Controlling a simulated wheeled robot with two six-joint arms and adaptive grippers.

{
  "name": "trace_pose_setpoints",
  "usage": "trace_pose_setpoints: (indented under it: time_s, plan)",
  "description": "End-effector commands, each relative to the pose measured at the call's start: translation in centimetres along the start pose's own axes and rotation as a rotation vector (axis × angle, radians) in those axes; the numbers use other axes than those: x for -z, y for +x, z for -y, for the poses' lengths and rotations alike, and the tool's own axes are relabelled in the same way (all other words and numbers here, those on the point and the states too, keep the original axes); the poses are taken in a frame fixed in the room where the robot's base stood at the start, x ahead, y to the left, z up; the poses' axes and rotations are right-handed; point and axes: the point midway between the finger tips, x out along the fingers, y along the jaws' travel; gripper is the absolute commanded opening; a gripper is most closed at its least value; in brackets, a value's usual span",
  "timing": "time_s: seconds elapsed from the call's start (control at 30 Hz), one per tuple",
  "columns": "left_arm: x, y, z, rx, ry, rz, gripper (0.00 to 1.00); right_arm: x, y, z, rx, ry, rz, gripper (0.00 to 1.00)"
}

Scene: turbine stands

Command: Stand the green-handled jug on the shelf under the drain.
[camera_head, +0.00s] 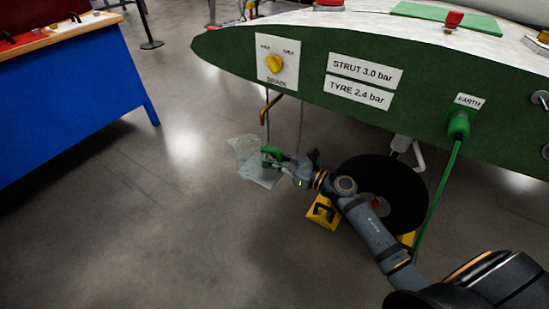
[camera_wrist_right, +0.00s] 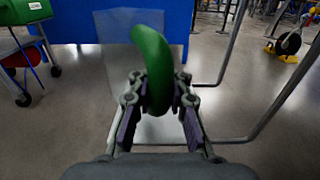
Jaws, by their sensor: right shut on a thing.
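The clear jug (camera_head: 250,165) with a green handle (camera_head: 271,155) is in the air below the drain panel in the head view. My right gripper (camera_head: 277,165) is shut on the green handle, with the jug to its left. In the right wrist view the handle (camera_wrist_right: 153,68) stands between the fingers of my right gripper (camera_wrist_right: 158,92), and the see-through body lies behind it. The drain has a yellow knob (camera_head: 274,63) and a brass spout (camera_head: 268,107) below it. Thin rods hang beside the spout; I cannot clearly make out the shelf. My left gripper is not in view.
A dark wheel (camera_head: 382,190) with yellow chocks (camera_head: 323,213) stands right of the jug. A green cable (camera_head: 441,185) hangs from the earth socket. A blue bench (camera_head: 75,95) is at left. Metal rods (camera_wrist_right: 272,110) run close by on the right of the wrist view. Floor at front left is clear.

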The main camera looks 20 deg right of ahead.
Motion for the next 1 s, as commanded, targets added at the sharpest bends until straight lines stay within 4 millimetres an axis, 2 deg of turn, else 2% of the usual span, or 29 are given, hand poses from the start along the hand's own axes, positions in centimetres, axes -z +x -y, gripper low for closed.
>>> trace_pose_setpoints:
  time_s: [0.3,0.33,0.57,0.77,0.83,1.0]
  plan:
    - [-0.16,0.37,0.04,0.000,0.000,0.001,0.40,0.35,0.01,-0.01,0.000,0.000,0.001,0.00]
    - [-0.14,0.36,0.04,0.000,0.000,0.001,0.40,0.32,0.01,-0.01,0.000,0.000,0.001,0.14]
    - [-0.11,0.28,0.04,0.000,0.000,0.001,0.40,0.26,0.00,-0.01,0.000,0.000,0.001,0.44]
    - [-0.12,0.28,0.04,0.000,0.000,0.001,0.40,0.28,0.00,-0.01,0.000,0.000,0.000,0.44]
    - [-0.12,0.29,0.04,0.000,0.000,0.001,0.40,0.33,-0.01,0.00,0.000,0.000,-0.001,0.52]
    - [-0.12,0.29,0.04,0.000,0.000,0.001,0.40,0.32,-0.01,0.00,0.000,0.000,0.000,0.52]
